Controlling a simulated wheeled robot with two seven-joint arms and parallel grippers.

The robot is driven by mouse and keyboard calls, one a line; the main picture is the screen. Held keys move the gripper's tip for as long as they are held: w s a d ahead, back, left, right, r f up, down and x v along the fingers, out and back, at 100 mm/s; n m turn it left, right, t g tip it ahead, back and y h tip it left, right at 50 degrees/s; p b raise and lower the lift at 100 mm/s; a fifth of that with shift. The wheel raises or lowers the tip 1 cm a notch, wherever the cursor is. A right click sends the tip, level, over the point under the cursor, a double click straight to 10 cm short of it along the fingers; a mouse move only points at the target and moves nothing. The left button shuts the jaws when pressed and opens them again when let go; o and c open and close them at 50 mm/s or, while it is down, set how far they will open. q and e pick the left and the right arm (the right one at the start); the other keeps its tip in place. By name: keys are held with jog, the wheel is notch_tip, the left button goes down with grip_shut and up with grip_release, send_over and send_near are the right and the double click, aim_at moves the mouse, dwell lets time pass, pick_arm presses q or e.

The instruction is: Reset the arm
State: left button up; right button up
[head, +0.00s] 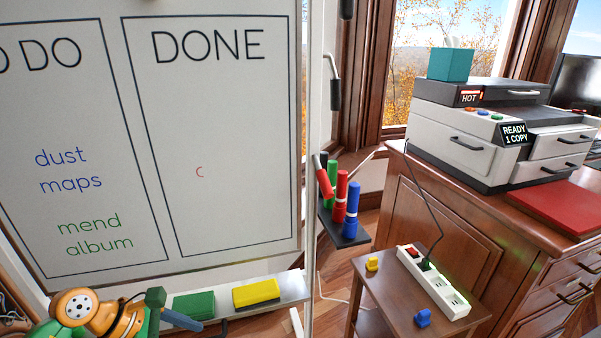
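My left arm comes in at the bottom left, orange and green, with its gripper (168,310) low in front of the whiteboard's tray. Dark finger parts show there, but I cannot tell whether they are open or shut, and I see nothing held. My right arm and gripper are not in view.
The tray (291,288) holds a green block (194,305) and a yellow block (256,292). A marker rack (352,236) stands at its right, with a red piece tilted. A low table (388,290) carries a power strip (434,285). A printer (480,150) sits on the cabinet.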

pick_arm(q)
jog(key=w+d+r+n+t+h, duration=0.4)
jog(key=d+r+n+t+h, duration=0.3)
jog(key=d+r+n+t, duration=0.6)
jog(key=s+a+f+n+g+y, duration=0.1)
jog(key=a+f+n+y, duration=0.55)
jog(key=n, duration=0.75)
jog(key=s+a+f+n+y, duration=0.1)
jog(key=a+f+n+y, duration=0.3)
jog(key=a+n+y, duration=0.65)
jog(key=s+d+f+n+g+h, duration=0.2)
jog(key=s+d+f+n+g, duration=0.35)
jog(key=s, duration=0.45)
jog(key=s+d+f+n+g+h, duration=0.1)
jog(key=s+d+f+n+g, duration=0.1)
jog(key=s+f+n+g, duration=0.55)
jog(key=s+f+m, duration=0.3)
jog(key=s+f, duration=0.1)
jog(key=f, duration=1.3)
jog(key=s+a+f, duration=0.2)
jog(key=s+f, duration=0.8)
jog(key=s, duration=0.2)
notch_tip(320, 180, up, 17)
jog(key=p, duration=1.7)
jog(key=shift+s+r+g+p, duration=0.15)
jog(key=shift+r+g+p, duration=0.05)
jog(key=shift+g+p, duration=0.2)
